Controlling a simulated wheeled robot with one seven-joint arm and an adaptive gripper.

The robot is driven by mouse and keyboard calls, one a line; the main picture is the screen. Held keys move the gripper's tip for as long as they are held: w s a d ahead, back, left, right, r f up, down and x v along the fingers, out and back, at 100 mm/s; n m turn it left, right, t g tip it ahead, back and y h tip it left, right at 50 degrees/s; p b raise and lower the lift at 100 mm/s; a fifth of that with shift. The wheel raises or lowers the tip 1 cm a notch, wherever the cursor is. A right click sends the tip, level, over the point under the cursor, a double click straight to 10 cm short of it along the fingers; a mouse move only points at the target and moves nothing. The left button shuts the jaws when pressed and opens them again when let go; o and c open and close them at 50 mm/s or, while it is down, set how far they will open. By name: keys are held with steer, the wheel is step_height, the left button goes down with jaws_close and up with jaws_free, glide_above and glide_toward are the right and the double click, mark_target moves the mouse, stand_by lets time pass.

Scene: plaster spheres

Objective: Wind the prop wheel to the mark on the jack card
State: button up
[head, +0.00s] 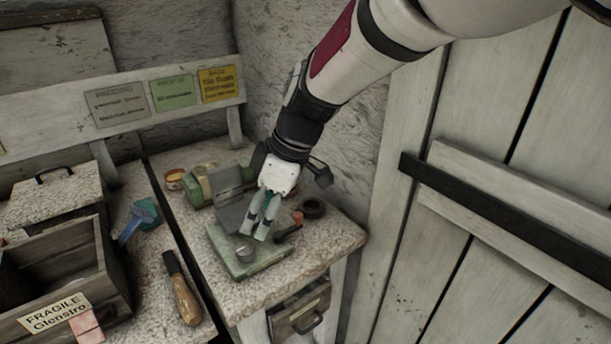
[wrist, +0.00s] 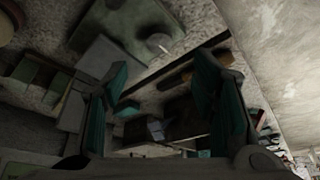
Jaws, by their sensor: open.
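A green metal block (head: 248,258) with a grey upright plate (head: 235,205) behind it sits on the small right-hand stone-topped table. A small round grey knob (head: 246,254), possibly the prop wheel, stands on the block; it also shows in the wrist view (wrist: 158,42). My gripper (head: 265,228) is open and empty, pointing down above the block's far right part, just right of the knob. Three cards are on the wall rail: grey (head: 118,104), green (head: 174,93) and yellow (head: 219,83). Their print is too small to tell which is the jack card or where its mark is.
A dark roll (head: 313,208) and small items lie right of the block; a tin (head: 174,179) stands behind left. A plank door (head: 490,250) bounds the right.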

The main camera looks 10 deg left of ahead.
mark_target(246, 247)
steer(key=x, duration=1)
steer(key=shift+f, duration=0.15)
steer(key=c, duration=1.2)
